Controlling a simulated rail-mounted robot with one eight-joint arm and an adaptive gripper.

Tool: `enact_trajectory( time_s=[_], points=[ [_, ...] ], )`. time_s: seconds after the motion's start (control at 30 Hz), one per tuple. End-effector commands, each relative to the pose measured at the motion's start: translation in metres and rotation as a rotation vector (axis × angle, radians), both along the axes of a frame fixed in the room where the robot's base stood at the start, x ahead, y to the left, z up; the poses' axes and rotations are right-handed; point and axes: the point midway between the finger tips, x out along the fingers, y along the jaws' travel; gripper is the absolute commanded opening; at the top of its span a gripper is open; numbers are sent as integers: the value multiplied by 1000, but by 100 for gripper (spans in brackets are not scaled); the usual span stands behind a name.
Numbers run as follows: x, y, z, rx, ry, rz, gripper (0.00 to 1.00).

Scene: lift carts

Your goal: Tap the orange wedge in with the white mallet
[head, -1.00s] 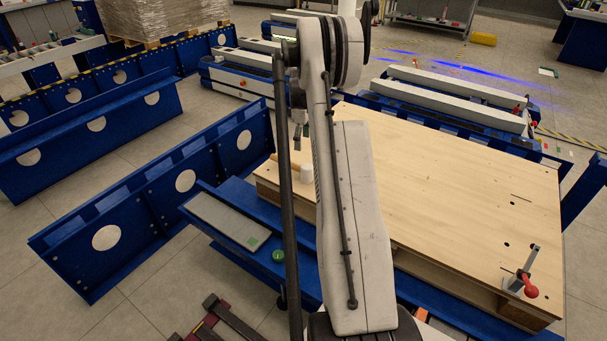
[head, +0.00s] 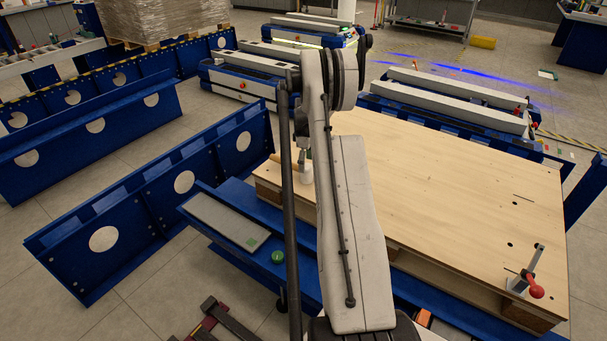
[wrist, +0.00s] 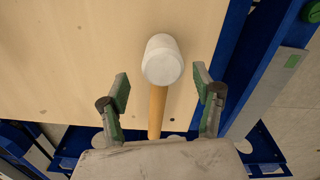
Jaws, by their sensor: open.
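The white mallet lies on the near-left corner of the wooden board; its white head (wrist: 163,60) and wooden handle (wrist: 157,112) show in the wrist view. In the head view its head (head: 306,175) is partly hidden by my arm. My gripper (wrist: 162,86) is open, with one finger on each side of the mallet in the picture and a visible gap to it. I cannot tell the remaining height. A small orange piece, seemingly the orange wedge (head: 424,318), shows at the board's lower edge, partly hidden by my arm.
The wooden board (head: 450,190) is mostly bare, with a red-handled clamp (head: 533,285) at its near right corner. A blue beam with a grey strip (head: 225,216) and a green round knob (head: 278,257) lies left of it.

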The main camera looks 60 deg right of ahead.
Motion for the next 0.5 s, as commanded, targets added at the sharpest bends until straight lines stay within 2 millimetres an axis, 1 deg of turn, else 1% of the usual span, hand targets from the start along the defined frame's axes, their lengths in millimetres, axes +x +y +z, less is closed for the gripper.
enact_trajectory(
  time_s=[0.03, 0.23, 0.33, 0.5],
  points=[
    [-2, 1, -9, 0, 0, 0, 64],
    [-5, 4, -37, 0, 0, 0, 64],
    [-5, 4, -43, 0, 0, 0, 64],
    [-5, 4, -43, 0, 0, 0, 64]
  ],
)
